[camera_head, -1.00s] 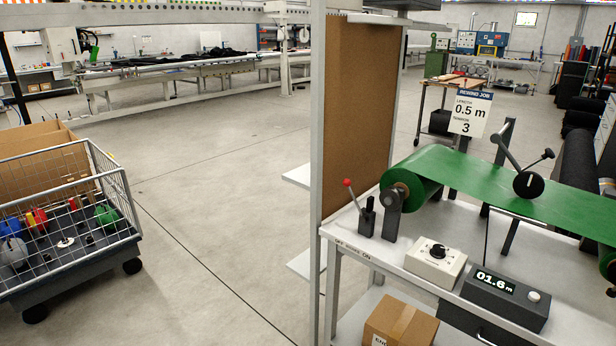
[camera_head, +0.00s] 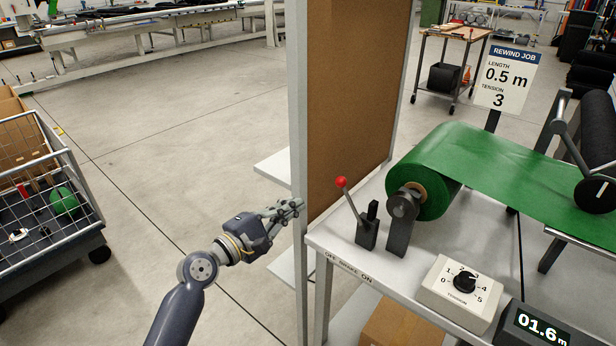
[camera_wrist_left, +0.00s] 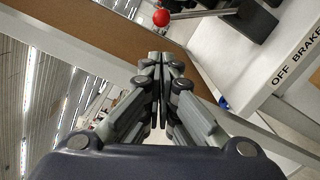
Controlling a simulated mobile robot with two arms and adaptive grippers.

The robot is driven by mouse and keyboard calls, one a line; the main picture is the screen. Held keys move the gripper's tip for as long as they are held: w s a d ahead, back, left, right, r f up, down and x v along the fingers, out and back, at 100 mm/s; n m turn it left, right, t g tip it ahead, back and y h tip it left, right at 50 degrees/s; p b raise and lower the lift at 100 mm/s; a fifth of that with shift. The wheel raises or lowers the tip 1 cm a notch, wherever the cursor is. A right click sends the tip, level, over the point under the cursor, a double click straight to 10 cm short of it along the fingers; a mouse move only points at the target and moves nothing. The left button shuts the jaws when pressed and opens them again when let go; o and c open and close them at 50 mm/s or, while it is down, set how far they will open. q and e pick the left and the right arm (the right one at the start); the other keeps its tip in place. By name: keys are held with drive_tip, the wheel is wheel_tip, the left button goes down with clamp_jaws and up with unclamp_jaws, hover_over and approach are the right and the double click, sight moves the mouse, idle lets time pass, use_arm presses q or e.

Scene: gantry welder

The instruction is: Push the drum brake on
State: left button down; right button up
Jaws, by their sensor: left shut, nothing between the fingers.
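The drum brake lever, with its red ball knob (camera_head: 341,182), rises from a dark base (camera_head: 367,233) on the bench, beside the green roll (camera_head: 432,180). The lever leans left, toward the OFF end of the "OFF BRAKE ON" label (camera_head: 348,268). My left gripper (camera_head: 298,204) is shut and empty, left of the lever and near the grey panel post, apart from the knob. In the left wrist view the shut fingertips (camera_wrist_left: 165,58) point toward the red knob (camera_wrist_left: 161,17), which shows just beyond them. My right gripper is not in view.
A brown panel on a grey frame (camera_head: 298,110) stands beside the gripper. The bench holds a tension dial box (camera_head: 460,291), a length display (camera_head: 535,335) and a "REWIND JOB" sign (camera_head: 503,79). A wire cart (camera_head: 50,190) is at the left. Open floor lies between.

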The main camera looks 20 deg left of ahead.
sight(350, 202)
use_arm(q)
drive_tip(key=p+x, duration=0.1)
drive_tip(key=x, duration=0.8)
drive_tip(key=shift+w+d, duration=0.25)
drive_tip(key=shift+d, duration=0.05)
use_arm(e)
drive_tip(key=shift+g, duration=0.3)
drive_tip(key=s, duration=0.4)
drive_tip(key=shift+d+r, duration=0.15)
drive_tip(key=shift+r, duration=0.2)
use_arm(q)
drive_tip(key=shift+r, duration=0.3)
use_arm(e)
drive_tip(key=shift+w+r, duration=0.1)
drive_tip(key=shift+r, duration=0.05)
